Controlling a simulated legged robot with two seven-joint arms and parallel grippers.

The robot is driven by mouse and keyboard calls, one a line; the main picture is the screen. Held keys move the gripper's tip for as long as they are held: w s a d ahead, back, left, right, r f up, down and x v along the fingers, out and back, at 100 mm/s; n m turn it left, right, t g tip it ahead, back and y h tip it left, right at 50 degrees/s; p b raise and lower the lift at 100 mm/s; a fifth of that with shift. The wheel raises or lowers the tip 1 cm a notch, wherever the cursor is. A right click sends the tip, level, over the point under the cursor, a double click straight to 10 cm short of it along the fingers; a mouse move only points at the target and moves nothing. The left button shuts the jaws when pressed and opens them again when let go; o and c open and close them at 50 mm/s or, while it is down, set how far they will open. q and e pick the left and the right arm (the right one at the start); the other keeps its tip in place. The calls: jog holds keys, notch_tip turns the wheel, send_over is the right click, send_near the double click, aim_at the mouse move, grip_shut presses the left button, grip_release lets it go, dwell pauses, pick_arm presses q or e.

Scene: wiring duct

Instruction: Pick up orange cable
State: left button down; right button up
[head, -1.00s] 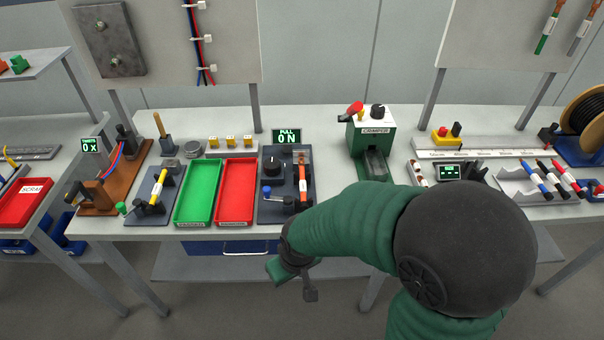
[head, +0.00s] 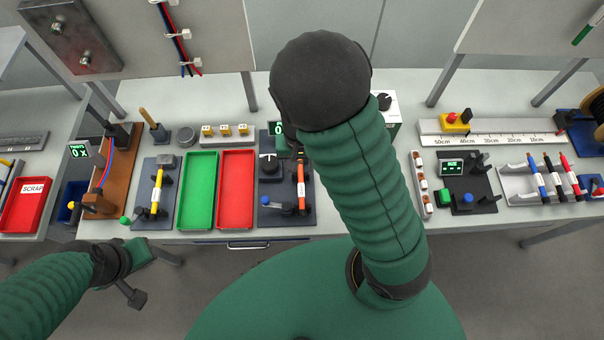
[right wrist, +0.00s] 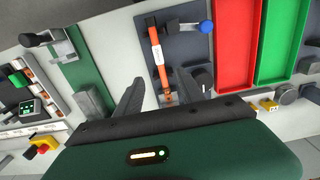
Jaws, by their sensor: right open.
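The orange cable (head: 301,178), with a white label, lies in holders on the right side of a dark pull-test fixture (head: 270,186). In the right wrist view the cable (right wrist: 157,52) runs lengthwise ahead of my fingers. My right gripper (right wrist: 161,92) is open and empty, its two fingers spread to either side of the cable's near end, apart from it. In the head view my right gripper (head: 292,147) is mostly hidden behind my forearm, over the cable's far end. My left gripper (head: 132,277) hangs in front of the table, its jaws unclear.
A red tray (head: 236,190) and a green tray (head: 198,190) lie left of the fixture. A blue-knobbed lever (right wrist: 205,27) sits close beside the cable. The crimper (head: 387,108) is mostly hidden behind my arm.

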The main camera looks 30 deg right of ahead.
send_over(302, 187)
jog(key=a, duration=0.1)
jog(key=f, duration=0.6)
jog(key=shift+s+a+f, duration=0.15)
jog(key=shift+s+f, duration=0.1)
jog(key=shift+s, duration=0.15)
jog(key=shift+w+d+f, duration=0.15)
jog(key=shift+w+f, duration=0.15)
jog(key=shift+f, duration=0.3)
jog(key=shift+w+d+f, duration=0.1)
jog(key=shift+w+f, duration=0.15)
jog(key=shift+f, duration=0.3)
jog(key=f, duration=0.2)
jog(key=d+f, duration=0.1)
jog(key=f, duration=0.1)
jog(key=shift+s+d, duration=0.1)
jog(key=shift+s, duration=0.05)
jog(key=shift+s+f, duration=0.1)
jog(key=shift+f, duration=0.35)
jog(key=shift+a, duration=0.45)
jog(key=shift+c, duration=0.6)
jog(key=shift+a, duration=0.15)
jog(key=c, duration=0.5)
grip_shut()
pick_arm(q)
jog(key=shift+s+a, duration=0.25)
jog(key=shift+s, duration=0.15)
pick_arm(e)
jog(key=shift+d, duration=0.4)
